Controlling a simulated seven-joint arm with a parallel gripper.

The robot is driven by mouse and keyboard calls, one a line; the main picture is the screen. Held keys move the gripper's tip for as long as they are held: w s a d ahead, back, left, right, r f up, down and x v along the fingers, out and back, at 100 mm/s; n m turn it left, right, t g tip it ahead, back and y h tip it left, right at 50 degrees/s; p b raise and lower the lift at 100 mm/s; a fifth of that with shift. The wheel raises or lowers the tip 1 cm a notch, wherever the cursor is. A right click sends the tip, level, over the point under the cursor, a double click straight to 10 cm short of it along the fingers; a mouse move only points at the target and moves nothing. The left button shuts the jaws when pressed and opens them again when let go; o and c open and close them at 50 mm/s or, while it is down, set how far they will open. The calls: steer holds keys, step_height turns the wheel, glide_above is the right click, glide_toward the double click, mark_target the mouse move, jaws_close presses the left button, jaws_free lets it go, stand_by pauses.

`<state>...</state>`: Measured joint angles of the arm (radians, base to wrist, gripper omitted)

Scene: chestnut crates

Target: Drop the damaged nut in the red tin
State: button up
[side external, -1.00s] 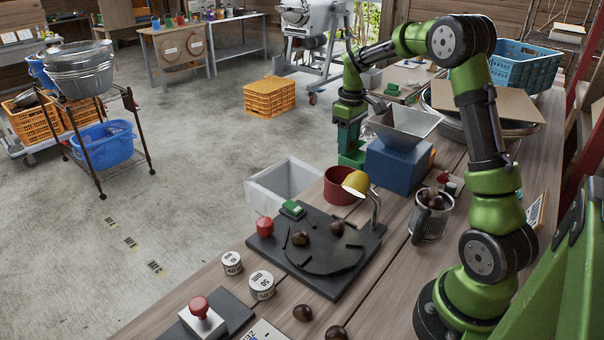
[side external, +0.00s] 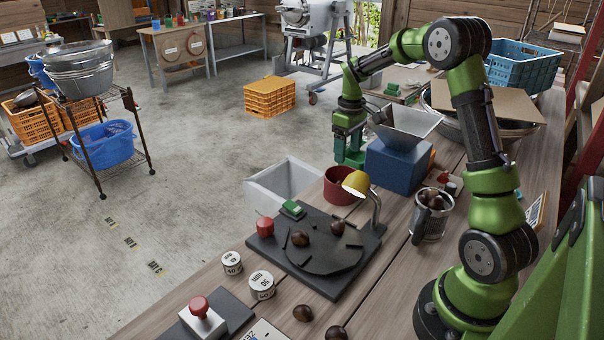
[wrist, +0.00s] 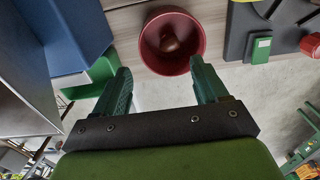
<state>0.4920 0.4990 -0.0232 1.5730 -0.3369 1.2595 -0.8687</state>
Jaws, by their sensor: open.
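The red tin (side external: 338,192) stands on the bench behind the yellow lamp head, and also shows in the wrist view (wrist: 150,52). A brown nut (wrist: 171,42) appears inside the tin in the wrist view; the side view does not show it. My gripper (side external: 349,160) is just behind the tin, pointing down. In the wrist view my gripper (wrist: 163,72) is open, with nothing between its fingers and the tin beyond their tips. Two nuts (side external: 303,239) (side external: 337,227) lie on the dark round plate. I cannot tell damage on any nut.
A blue box with a metal hopper (side external: 398,165) stands right of my gripper. A yellow lamp (side external: 356,182) overhangs the tin's near side. A white bin (side external: 284,180) stands left of it. A metal mug of nuts (side external: 432,222) and loose nuts (side external: 303,313) are nearer.

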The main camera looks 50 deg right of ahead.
steer(key=shift+r, duration=0.1)
step_height(320, 180, up, 17)
stand_by(0.4)
steer(key=s+a+f+m+t, duration=0.1)
steer(key=s+a+t, duration=0.1)
steer(key=s+a, duration=0.3)
steer(key=s+a+f+m+t+y, duration=0.1)
steer(key=s+a, duration=0.5)
steer(key=a, duration=0.6)
steer(key=s+a+f+m+t+y, duration=0.1)
steer(key=s+a+t, duration=0.3)
steer(key=a, duration=0.4)
steer(key=shift+s+a+f+m, duration=0.3)
steer(key=shift+s+f+m, duration=0.2)
steer(key=shift+s+f, duration=0.3)
